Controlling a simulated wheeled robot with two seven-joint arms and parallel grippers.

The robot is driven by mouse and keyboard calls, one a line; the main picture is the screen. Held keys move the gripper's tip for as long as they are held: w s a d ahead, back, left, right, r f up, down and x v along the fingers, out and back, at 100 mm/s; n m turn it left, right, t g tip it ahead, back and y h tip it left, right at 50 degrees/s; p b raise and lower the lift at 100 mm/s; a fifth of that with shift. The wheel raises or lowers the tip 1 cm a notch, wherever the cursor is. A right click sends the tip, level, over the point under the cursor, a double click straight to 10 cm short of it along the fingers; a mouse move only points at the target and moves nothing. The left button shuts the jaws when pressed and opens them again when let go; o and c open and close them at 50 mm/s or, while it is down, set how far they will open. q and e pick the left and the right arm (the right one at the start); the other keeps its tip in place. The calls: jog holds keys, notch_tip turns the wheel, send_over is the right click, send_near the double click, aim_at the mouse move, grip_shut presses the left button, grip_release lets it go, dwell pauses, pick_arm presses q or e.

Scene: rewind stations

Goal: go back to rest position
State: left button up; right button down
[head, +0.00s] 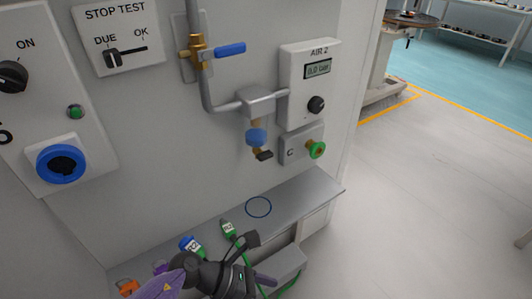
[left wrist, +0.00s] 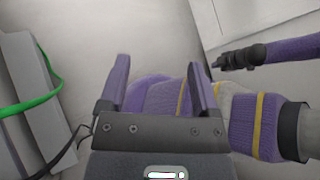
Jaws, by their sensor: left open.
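My left gripper (head: 266,280) is at the bottom of the head view, in front of the shelf (head: 310,190) below the panel. In the left wrist view my left gripper (left wrist: 162,70) has its two purple fingers wide apart with nothing between them. Behind them show purple, yellow-striped parts of my own body. What looks like my right gripper (left wrist: 218,64) is small at the upper right of the left wrist view, and its jaws are too small to read. It does not show in the head view.
Plugs with blue (head: 190,244) and green (head: 229,229) ends stand near the shelf's front, close to my left arm. A green cable (left wrist: 35,105) hangs at the left in the left wrist view. The panel has a blue-handled valve (head: 230,49). Open floor (head: 430,190) lies at right.

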pick_arm(q)
jog(key=s+a+f+n+t+y+p, duration=0.1)
jog(key=s+a+f+n+t+y, duration=0.25)
jog(key=n, duration=0.65)
jog(key=a+f+n+t+y+p, duration=0.1)
jog(key=a+f+n+t+y, duration=0.15)
jog(key=a+f+n, duration=0.6)
jog(key=s+a+f+n+t+y+p, duration=0.15)
jog(key=n+t, duration=0.25)
jog(key=n, duration=0.9)
jog(key=s+a+f+n+g+y, duration=0.1)
jog(key=s+a+f+n+g, duration=0.1)
jog(key=s+n, duration=0.3)
jog(key=s+a+f+n+g+y+p, duration=0.1)
jog(key=s+a+f+n+g+y, duration=0.1)
jog(key=s, duration=1.2)
jog(key=s+a+f+n+g+y, duration=0.2)
jog(key=s+a+n+g, duration=0.2)
jog(key=s+n, duration=0.3)
jog(key=shift+s+a+f+n+g, duration=0.2)
jog(key=shift+s+f+n+g, duration=0.15)
jog(key=shift+s+g, duration=0.6)
jog(key=shift+s+t+y, duration=0.2)
jog(key=shift+t+y, duration=0.05)
